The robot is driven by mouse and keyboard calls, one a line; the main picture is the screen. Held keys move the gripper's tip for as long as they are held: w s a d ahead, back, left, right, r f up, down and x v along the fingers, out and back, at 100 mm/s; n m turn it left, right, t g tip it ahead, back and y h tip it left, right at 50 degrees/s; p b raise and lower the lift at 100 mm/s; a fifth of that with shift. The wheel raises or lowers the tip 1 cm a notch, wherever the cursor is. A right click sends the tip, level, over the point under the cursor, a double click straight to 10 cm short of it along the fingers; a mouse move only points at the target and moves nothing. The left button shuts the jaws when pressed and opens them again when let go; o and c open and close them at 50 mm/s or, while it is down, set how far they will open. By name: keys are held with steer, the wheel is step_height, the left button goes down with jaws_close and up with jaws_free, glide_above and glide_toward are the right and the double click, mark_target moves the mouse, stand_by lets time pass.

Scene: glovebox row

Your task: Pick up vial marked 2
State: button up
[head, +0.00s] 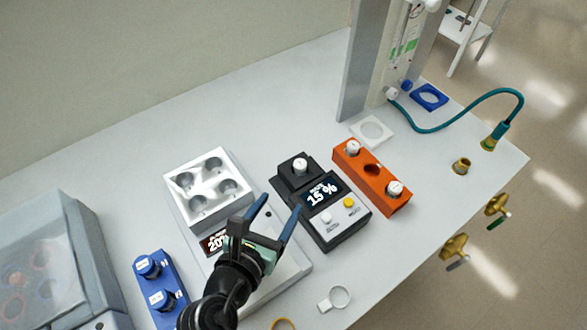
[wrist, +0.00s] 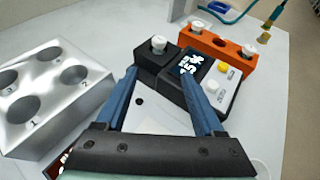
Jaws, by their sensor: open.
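White-capped vials show in three places, and I cannot read which one is marked 2. One vial (head: 300,166) stands in the black device (head: 332,222) with a "15 %" display; it also shows in the wrist view (wrist: 158,43). Two others, a far vial (head: 353,147) and a near vial (head: 395,187), stand at the ends of the orange rack (head: 385,199), with an empty hole between them. My gripper (head: 282,202) is open and empty, with its blue fingers (wrist: 159,76) pointing towards the black device and short of its vial.
A silver block (head: 225,205) with several empty numbered wells sits left of my gripper on a white device. A blue rack (head: 168,278) with two blue-capped items is at lower left, near a clear-lidded box (head: 60,250). A ring-shaped white holder (head: 388,138) lies behind the orange rack.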

glide_toward(297, 169)
steer(key=w+f, duration=0.1)
steer(key=w+d+f, duration=0.1)
steer(key=shift+w+d+f, duration=0.25)
steer(key=shift+f, duration=0.15)
steer(key=w, duration=0.3)
steer(key=w+d, duration=0.1)
steer(key=shift+w+d+f, duration=0.15)
steer(key=shift+w+f, duration=0.15)
steer(key=shift+w, duration=0.05)
steer(key=shift+w+d+f, duration=0.1)
steer(key=shift+w+f, duration=0.05)
steer(key=shift+w, duration=0.2)
jaws_close()
